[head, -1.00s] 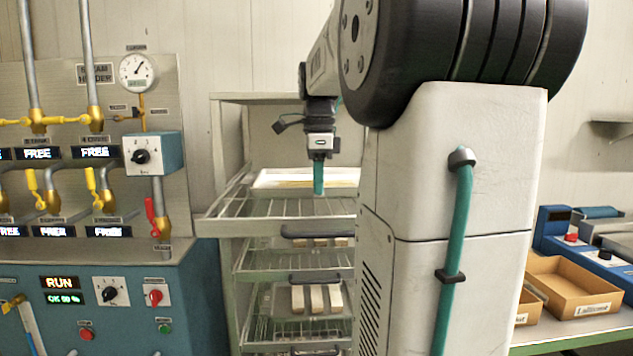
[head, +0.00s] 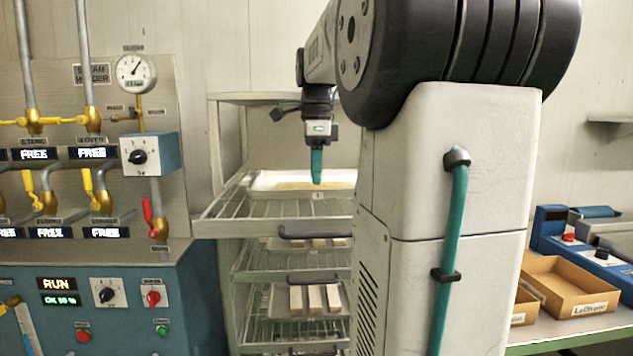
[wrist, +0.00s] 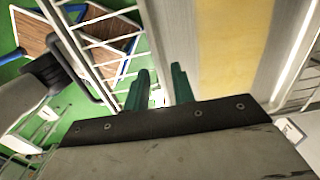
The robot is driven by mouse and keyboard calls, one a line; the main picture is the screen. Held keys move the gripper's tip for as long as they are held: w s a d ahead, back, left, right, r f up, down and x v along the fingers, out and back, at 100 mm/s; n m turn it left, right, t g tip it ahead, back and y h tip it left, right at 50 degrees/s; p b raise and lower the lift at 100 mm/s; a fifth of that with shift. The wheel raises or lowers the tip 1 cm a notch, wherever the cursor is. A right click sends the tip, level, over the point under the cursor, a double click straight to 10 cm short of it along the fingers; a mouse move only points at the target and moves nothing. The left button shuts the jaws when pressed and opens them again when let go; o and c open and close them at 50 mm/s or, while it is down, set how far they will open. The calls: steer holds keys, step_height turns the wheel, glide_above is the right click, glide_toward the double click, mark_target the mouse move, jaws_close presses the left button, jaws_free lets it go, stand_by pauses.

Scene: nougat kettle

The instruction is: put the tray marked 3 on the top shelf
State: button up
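A shallow white tray (head: 268,192) with a yellowish slab in it lies on the topmost pulled-out wire shelf (head: 225,222) of the rack in the head view. A small label on its front carries a figure too small to read surely. In the wrist view the tray's pale rim (wrist: 178,35) runs away from my fingers beside the yellow slab (wrist: 228,50). My gripper (head: 317,182) points down above the tray's front part.
Lower rack shelves hold more trays, one with pale bars (head: 315,298). A blue steam panel (head: 120,310) with valves and a gauge stands left of the rack. My arm hides the rack's right side. A bench with cardboard boxes (head: 570,285) stands at the right.

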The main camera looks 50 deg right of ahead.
step_height(320, 180, up, 9)
steer(key=s+a+f+n, duration=0.1)
steer(key=a+f+n, duration=0.55)
steer(key=a, duration=0.25)
steer(key=s+a+f+n, duration=0.1)
steer(key=a+f+n, duration=0.5)
steer(key=a, duration=0.4)
steer(key=s+a+f+n, duration=0.5)
steer(key=f+n, duration=0.2)
steer(key=s+a+f+n+t, duration=0.1)
steer(key=s+a+f+n, duration=0.4)
steer(key=f+n, duration=0.3)
steer(key=shift+s+a+f, duration=0.25)
steer(key=shift+a+f, duration=0.05)
steer(key=shift+a, duration=0.25)
steer(key=shift+n, duration=0.25)
